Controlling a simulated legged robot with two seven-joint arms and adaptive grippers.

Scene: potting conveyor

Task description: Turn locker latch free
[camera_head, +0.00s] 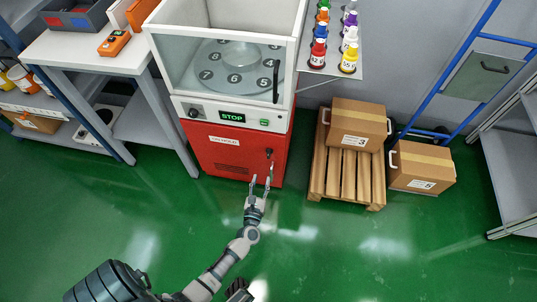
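The red locker (225,152) is the lower part of the machine, with a white label on its front. Its small dark latch (269,154) is on the right side of the red door. My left gripper (261,181) is just below the latch, in front of the door's lower right part. Its two fingers point up and are spread apart, with nothing visible between them. From this angle I cannot tell whether a fingertip touches the latch.
Above the locker is a glazed cabinet with a numbered turntable (237,81) and a STOP display (232,117). A wooden pallet (334,181) with a cardboard box (356,127) stands to the right. A white table (75,51) stands to the left. The green floor in front is clear.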

